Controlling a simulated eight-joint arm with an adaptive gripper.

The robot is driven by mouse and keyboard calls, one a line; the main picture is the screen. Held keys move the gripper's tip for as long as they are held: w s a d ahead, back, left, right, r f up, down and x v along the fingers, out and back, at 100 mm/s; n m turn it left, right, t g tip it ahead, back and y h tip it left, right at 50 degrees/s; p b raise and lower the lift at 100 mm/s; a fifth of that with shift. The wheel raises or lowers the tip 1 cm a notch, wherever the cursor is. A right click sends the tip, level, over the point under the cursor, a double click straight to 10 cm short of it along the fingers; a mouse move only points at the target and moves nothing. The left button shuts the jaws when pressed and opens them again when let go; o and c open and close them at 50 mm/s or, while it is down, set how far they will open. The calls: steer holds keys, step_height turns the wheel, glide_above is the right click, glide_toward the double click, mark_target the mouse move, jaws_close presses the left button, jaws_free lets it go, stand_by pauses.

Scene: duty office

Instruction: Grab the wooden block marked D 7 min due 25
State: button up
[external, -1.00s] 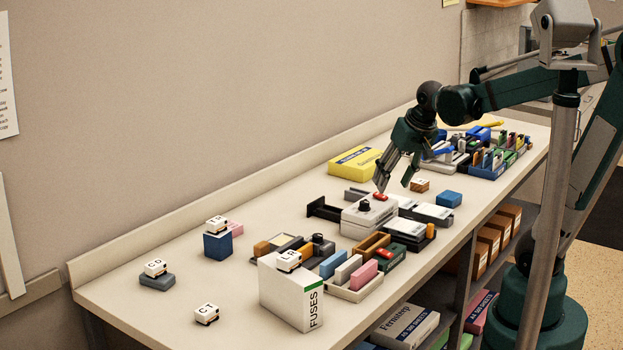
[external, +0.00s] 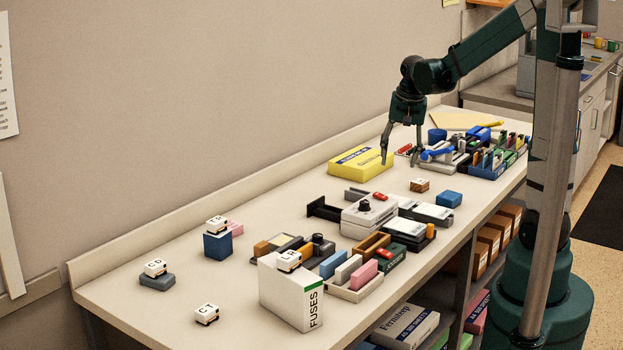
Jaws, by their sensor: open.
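My gripper (external: 401,162) is open and empty, pointing down above the bench, up and left of the wooden block in the picture.
A yellow box (external: 361,161) lies left of my gripper. The white box with a black knob (external: 369,214) and a blue block (external: 449,199) flank the wooden block. Crowded racks (external: 487,163) stand behind at right.

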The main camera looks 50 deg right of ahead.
steer(key=w+d+f+m+g+p, duration=0.1)
steer(key=d+f+m+p, duration=0.15)
steer(key=d, duration=0.55)
steer(key=m+g+p, duration=0.1)
steer(key=m+p, duration=0.2)
steer(key=p, duration=0.1)
glide_toward(421, 181)
steer(key=shift+w+f+y, duration=0.35)
steer(key=shift+y, duration=0.05)
steer(key=shift+s+d+f+m, duration=0.15)
steer(key=shift+d+f+m, duration=0.2)
steer(key=shift+d, duration=0.25)
steer(key=shift+f, duration=1.3)
steer(key=shift+a+f, duration=0.1)
steer(key=shift+f, duration=0.05)
steer(key=shift+a+f, duration=0.15)
steer(key=shift+f, duration=2.3)
